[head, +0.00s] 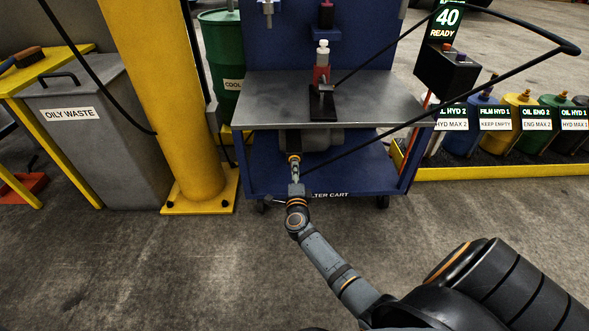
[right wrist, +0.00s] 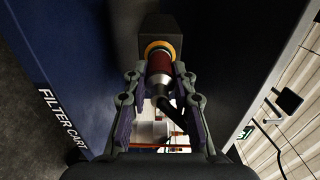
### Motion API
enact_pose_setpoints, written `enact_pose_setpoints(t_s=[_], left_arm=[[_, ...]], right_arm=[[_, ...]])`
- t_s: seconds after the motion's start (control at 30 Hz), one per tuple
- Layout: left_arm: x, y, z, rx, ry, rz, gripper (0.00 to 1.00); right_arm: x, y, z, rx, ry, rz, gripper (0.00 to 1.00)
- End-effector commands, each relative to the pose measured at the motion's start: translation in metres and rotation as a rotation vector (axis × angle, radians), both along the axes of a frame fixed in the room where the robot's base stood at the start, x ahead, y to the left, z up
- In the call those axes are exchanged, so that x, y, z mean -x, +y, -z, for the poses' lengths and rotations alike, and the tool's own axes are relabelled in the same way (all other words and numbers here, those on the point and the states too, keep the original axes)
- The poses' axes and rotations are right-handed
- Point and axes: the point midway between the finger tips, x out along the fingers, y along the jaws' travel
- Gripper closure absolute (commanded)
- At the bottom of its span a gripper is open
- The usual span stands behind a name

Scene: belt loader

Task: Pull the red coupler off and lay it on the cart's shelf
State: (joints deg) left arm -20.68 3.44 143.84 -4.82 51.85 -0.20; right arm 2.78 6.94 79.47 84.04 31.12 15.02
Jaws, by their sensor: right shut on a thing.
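The red coupler (right wrist: 159,64) is a red sleeve with a silver end, between the fingers of my right gripper (right wrist: 160,88) in the right wrist view. Its far end meets the yellow-orange ring of a fitting on a dark block (right wrist: 160,38); I see no gap there. In the head view my right gripper (head: 295,178) is shut on the coupler, below the cart's grey metal shelf (head: 275,103), and largely hides it. A black hose (right wrist: 177,116) trails from the coupler. My left gripper is not in view.
A black stand with a red-and-white bottle (head: 322,62) occupies the shelf's middle; its left part is bare. The hose (head: 480,92) loops across the cart's right side. A yellow post (head: 150,90) stands left of the blue cart (head: 400,165).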

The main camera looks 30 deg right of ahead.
Motion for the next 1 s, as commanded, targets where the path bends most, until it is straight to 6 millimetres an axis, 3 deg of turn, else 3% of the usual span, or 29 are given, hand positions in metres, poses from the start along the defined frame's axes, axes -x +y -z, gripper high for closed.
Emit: enact_pose_setpoints(t_s=[1.0], left_arm=[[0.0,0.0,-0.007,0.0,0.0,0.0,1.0]], right_arm=[[0.01,0.006,0.0,0.0,0.0,0.0,1.0]])
